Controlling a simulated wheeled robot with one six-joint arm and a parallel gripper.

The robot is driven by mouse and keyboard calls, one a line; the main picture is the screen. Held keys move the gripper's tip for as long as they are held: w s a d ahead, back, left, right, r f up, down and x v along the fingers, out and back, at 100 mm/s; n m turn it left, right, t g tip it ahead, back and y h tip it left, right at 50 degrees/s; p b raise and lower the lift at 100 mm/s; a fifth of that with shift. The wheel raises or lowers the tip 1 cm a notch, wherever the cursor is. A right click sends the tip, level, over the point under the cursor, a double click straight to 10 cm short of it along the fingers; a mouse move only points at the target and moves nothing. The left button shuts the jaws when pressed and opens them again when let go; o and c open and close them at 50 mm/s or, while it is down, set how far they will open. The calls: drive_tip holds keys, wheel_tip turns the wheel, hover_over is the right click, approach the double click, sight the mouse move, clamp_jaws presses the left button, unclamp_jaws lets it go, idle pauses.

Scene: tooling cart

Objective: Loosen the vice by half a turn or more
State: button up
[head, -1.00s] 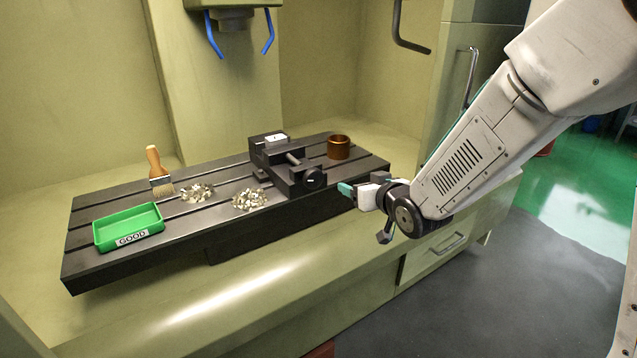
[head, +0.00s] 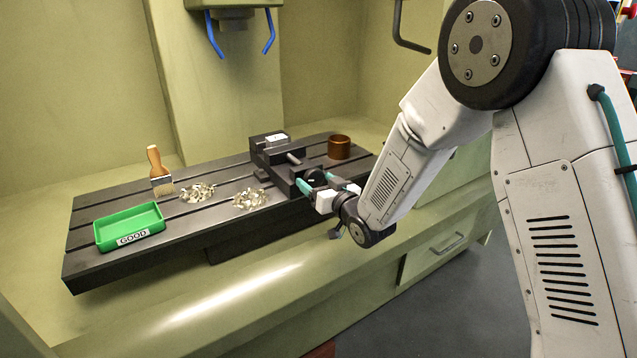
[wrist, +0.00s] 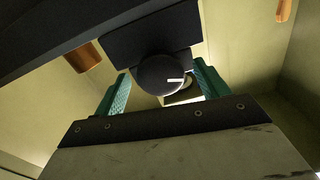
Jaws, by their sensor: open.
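The dark vice (head: 270,155) sits on the slotted black table, right of its middle. Its round black knob with a white mark (wrist: 163,74) faces me at the vice's front end. In the head view the knob (head: 315,177) is partly hidden by my gripper (head: 318,186). My gripper (wrist: 158,92) is open, with its green-padded fingers on either side of the knob in the wrist view. I cannot tell whether either finger touches it.
A copper-coloured cup (head: 339,147) stands right of the vice. Metal chips (head: 250,199), a brush (head: 158,170) and a green tray labelled GOOD (head: 105,240) lie to the left. Blue hooked nozzles (head: 268,38) hang above the table.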

drive_tip(key=shift+w, duration=0.1)
drive_tip(key=c, duration=1)
drive_tip(key=shift+o, duration=0.2)
drive_tip(key=shift+n, duration=0.3)
drive_tip(key=n, duration=0.3)
drive_tip(key=shift+n, duration=0.4)
drive_tip(key=n, duration=0.4)
drive_tip(key=shift+r, duration=0.1)
drive_tip(key=n, duration=0.7)
drive_tip(key=shift+n, duration=0.3)
drive_tip(key=n, duration=0.6)
